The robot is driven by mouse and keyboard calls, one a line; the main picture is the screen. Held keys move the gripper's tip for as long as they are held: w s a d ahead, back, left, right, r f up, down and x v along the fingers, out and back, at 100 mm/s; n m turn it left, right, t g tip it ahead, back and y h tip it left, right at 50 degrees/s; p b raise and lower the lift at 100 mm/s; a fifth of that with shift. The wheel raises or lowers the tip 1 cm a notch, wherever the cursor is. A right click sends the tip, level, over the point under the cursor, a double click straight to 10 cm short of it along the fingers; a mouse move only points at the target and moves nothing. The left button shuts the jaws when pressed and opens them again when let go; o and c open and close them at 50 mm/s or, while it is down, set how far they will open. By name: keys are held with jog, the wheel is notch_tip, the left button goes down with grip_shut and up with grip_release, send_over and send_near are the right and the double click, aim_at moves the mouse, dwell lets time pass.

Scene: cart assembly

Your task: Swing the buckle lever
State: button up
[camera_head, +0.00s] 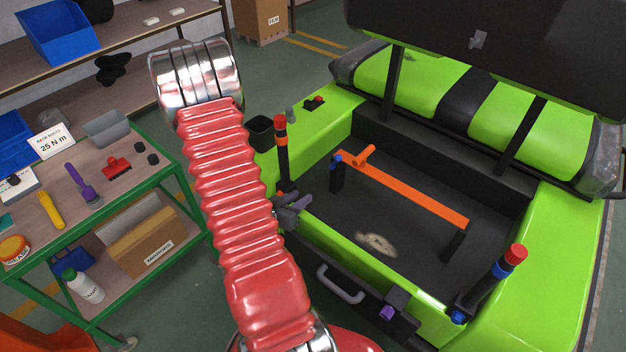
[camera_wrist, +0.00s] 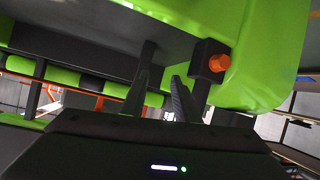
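The green cart (camera_head: 560,250) has a dark bed with an orange bar (camera_head: 420,192) across it. A short orange handle (camera_head: 362,156) stands near the bar's far-left end. My gripper (camera_head: 292,212) is at the cart's left front edge, mostly hidden behind my red arm. In the wrist view its dark fingers (camera_wrist: 166,75) are apart with nothing visible between them. A black block with an orange knob (camera_wrist: 219,63) is just right of the fingers, below a green panel, with a dark post under it. I cannot tell which part is the buckle lever.
Red-topped posts stand at the left (camera_head: 281,145) and right (camera_head: 508,262) of the bed. A grey handle (camera_head: 340,285) and a purple knob (camera_head: 387,312) are on the cart's front. A green-framed tool bench (camera_head: 170,185) stands at left. Green seats (camera_head: 400,85) are behind the bed.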

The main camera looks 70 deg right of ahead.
aim_at(336, 162)
jog(key=s+d+r+g+h, duration=0.1)
jog(key=s+r+g+h, duration=0.2)
jog(key=r, duration=0.6)
jog(key=shift+s+r+m+g+h, duration=0.3)
jog(key=shift+s+m+h, duration=0.15)
jog(key=shift+s, duration=0.35)
jog(key=shift+d, duration=0.1)
jog(key=shift+x, duration=3.85)
jog(key=shift+c, duration=0.4)
jog(key=c, duration=0.4)
jog(key=shift+c, duration=0.2)
jog(key=shift+w, duration=0.1)
jog(key=shift+w+d+r, duration=0.1)
jog(key=shift+w+d, duration=0.1)
jog(key=shift+w, duration=0.25)
jog(key=shift+w+d+r, duration=0.1)
jog(key=shift+w+d, duration=0.05)
jog(key=shift+w, duration=0.25)
jog(key=shift+c, duration=0.4)
